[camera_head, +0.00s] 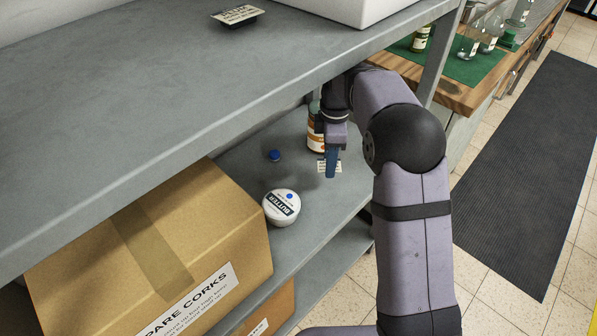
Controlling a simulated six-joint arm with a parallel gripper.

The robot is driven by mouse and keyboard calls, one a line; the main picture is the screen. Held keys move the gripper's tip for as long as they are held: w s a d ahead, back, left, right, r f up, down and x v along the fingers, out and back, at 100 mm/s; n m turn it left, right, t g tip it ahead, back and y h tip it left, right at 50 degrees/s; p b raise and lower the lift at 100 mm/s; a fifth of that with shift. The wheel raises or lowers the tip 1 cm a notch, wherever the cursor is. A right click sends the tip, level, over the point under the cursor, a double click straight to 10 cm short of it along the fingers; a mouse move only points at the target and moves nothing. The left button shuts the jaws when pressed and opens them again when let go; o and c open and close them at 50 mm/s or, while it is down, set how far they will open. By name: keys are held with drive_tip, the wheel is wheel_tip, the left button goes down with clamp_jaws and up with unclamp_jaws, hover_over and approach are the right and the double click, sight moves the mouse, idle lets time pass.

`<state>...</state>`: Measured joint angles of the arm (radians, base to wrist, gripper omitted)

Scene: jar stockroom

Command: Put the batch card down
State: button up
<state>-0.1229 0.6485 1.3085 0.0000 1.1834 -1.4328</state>
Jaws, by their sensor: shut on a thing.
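My gripper (331,172) points down over the lower shelf, below the edge of the upper shelf. It is shut on a small pale card (338,166) with printed lines, which I take to be the batch card. Its fingers cover part of the card. I cannot tell whether the card touches the shelf or is held just above it.
A brown labelled jar (315,140) stands close behind my gripper. A white lidded tub (281,207) and a blue cap (274,155) are to the left. A cardboard box (150,245) fills the front left. The upper shelf (200,90) overhangs, carrying a small sign (237,15).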

sight(327, 181)
drive_tip(key=shift+a, duration=0.1)
drive_tip(key=shift+f+b, duration=0.5)
drive_tip(key=shift+f, duration=2)
drive_tip(key=shift+f, duration=0.1)
drive_tip(key=o, duration=1)
drive_tip(key=shift+f, duration=0.1)
